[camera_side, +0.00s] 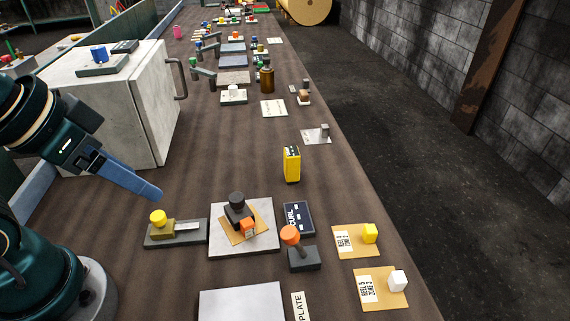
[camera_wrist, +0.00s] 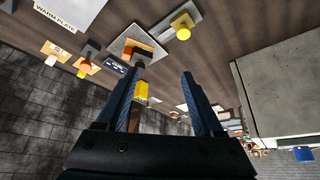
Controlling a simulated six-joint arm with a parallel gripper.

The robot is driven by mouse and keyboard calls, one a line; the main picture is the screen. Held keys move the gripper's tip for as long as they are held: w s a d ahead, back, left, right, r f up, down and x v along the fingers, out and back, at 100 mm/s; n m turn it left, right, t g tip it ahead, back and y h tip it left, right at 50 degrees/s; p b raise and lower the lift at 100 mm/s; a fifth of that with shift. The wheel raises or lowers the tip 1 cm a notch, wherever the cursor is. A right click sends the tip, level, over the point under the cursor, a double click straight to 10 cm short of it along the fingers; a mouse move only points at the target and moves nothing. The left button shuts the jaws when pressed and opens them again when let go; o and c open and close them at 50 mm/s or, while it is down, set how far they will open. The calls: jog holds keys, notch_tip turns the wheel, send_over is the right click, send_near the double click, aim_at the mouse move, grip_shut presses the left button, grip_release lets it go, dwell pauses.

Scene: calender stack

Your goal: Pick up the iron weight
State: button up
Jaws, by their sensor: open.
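The dark weight (camera_side: 237,206) with a round black knob, which I take for the iron weight, sits on a tan sheet (camera_side: 232,234) on a pale square plate (camera_side: 262,211). An orange cube (camera_side: 247,226) is right against its front. My gripper (camera_side: 158,193) is open and empty, up and to the left of the weight, above the table. In the wrist view my two blue fingers (camera_wrist: 162,70) are spread apart with nothing held. The pale plate (camera_wrist: 117,47) shows there beyond the left fingertip; the weight is small and partly hidden.
A yellow-knobbed device (camera_side: 160,228) lies between my gripper and the plate. An orange-knobbed block (camera_side: 303,258) and a dark CURL panel (camera_side: 298,218) stand to the right. A yellow box (camera_side: 292,165) is behind. A large grey cabinet (camera_side: 105,115) with a handle stands at left.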

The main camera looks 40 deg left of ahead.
jog(key=s+d+n+g+h, duration=0.1)
jog(key=d+n+g+h, duration=0.1)
jog(key=d+g+h, duration=0.45)
jog(key=n+t+h, duration=0.3)
jog(key=n+h, duration=0.7)
jog(key=n, duration=0.3)
send_over(244, 201)
jog(key=s+d, duration=0.1)
jog(key=s, duration=0.1)
notch_tip(244, 201, down, 4)
jog(key=f+n, duration=0.1)
jog(key=w+a+f+n+t, duration=0.1)
jog(key=a+f+n+t, duration=0.1)
jog(key=shift+w+a+f+n+t, duration=0.15)
jog(key=shift+w+f+n+t, duration=0.15)
jog(key=shift+f, duration=0.1)
jog(key=f+n, duration=0.1)
jog(key=a+f+n+t, duration=0.1)
jog(key=f, duration=0.1)
jog(key=f+n+t, duration=0.1)
jog(key=n, duration=0.1)
jog(key=shift+s+a+f, duration=0.3)
jog(key=shift+s+a, duration=0.05)
jog(key=shift+s, duration=0.05)
jog(key=shift+x, duration=2.5)
grip_shut()
